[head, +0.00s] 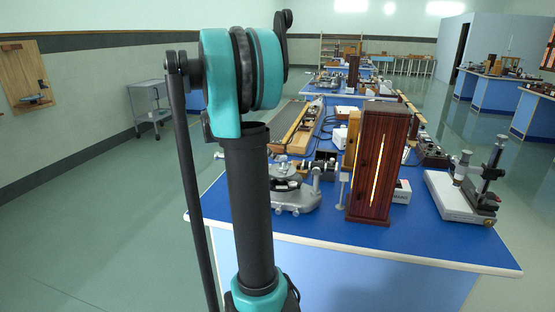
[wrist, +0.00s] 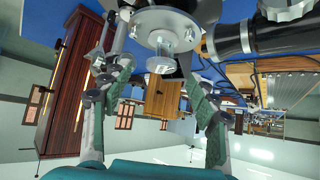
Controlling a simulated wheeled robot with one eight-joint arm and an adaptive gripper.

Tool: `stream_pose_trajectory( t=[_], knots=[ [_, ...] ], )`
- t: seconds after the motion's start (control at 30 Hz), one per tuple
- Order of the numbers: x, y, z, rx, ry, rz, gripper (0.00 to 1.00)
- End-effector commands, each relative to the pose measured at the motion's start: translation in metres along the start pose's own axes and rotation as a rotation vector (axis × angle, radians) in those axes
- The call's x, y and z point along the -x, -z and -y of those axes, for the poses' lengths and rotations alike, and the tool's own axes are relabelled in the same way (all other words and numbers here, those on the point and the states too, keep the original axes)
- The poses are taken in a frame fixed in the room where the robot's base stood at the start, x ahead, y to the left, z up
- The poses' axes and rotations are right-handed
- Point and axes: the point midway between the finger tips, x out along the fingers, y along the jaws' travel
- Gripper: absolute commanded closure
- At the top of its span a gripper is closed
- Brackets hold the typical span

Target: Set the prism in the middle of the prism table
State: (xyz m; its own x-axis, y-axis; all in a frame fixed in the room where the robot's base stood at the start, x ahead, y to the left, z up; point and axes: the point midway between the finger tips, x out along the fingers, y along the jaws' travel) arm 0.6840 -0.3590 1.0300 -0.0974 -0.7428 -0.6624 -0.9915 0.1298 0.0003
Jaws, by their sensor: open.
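In the wrist view, upside down, my gripper (wrist: 158,74) is open, with one green-padded finger on each side. Between and beyond the fingertips is a clear, glassy piece (wrist: 161,64) against a round grey part of the spectrometer (wrist: 168,24). I cannot tell whether this piece is the prism or part of the prism table, nor whether a finger touches it. In the head view the spectrometer (head: 297,200) stands near the bench's front edge, with a dark round plate and small pale parts. My arm partly covers it and hides my gripper there.
A tall wooden lamp box (head: 379,165) with a glowing slit stands just right of the spectrometer, a thin stand (head: 342,187) between them. A microscope-like instrument (head: 466,190) is at the bench's right. Blue bench top (head: 420,240) is bare in front of the lamp.

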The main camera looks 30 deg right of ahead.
Motion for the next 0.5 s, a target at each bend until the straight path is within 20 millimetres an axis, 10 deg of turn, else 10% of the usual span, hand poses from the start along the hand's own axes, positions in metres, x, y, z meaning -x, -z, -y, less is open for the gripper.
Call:
stream_pose_trajectory(
  t=[0.5],
  knots=[
    [0.045, -0.003, -0.002, 0.011, 0.003, 0.006, 0.4]
  ],
)
